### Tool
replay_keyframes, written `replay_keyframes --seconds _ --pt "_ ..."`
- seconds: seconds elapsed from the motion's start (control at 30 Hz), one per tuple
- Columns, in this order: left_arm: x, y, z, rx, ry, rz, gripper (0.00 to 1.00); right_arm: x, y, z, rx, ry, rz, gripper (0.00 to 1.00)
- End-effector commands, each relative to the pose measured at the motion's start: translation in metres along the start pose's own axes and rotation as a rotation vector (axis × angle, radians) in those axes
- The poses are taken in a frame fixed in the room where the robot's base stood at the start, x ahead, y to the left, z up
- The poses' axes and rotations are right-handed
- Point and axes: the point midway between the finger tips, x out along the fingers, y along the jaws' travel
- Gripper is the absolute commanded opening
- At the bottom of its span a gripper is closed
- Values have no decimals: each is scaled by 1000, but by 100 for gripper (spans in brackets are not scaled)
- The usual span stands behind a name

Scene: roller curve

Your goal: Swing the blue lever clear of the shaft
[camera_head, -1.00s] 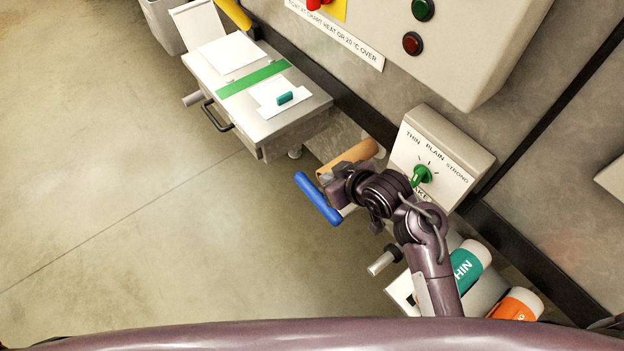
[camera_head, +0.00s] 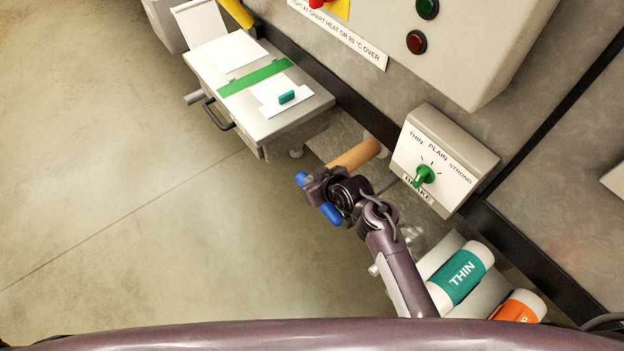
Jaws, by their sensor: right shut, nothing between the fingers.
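A tan wooden-looking cylinder (camera_head: 355,155), perhaps the shaft, lies just above and right of the gripper. The lever's mounting is hidden behind my arm. My left gripper is not in view.
A dial box (camera_head: 455,150) with a green knob (camera_head: 425,174) stands right of my arm. A teal THIN roll (camera_head: 465,272) and an orange roll (camera_head: 520,306) lie at the lower right. A metal table (camera_head: 310,105) stands at the upper left. The floor on the left is clear.

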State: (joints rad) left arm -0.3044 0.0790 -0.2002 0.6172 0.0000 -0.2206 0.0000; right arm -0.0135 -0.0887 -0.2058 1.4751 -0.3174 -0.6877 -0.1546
Motion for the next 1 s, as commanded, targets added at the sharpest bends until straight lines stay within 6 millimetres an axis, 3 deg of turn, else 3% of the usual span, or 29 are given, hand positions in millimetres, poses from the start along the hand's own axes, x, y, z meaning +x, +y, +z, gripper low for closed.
replay_keyframes --seconds 0.57,0.87,1.0 --pt "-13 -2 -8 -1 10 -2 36 13 0 5 0 -128 0 0" --pt "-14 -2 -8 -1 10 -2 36 12 0 4 0 -126 0 0" --pt "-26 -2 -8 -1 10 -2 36 5 1 -5 1 -126 0 0"
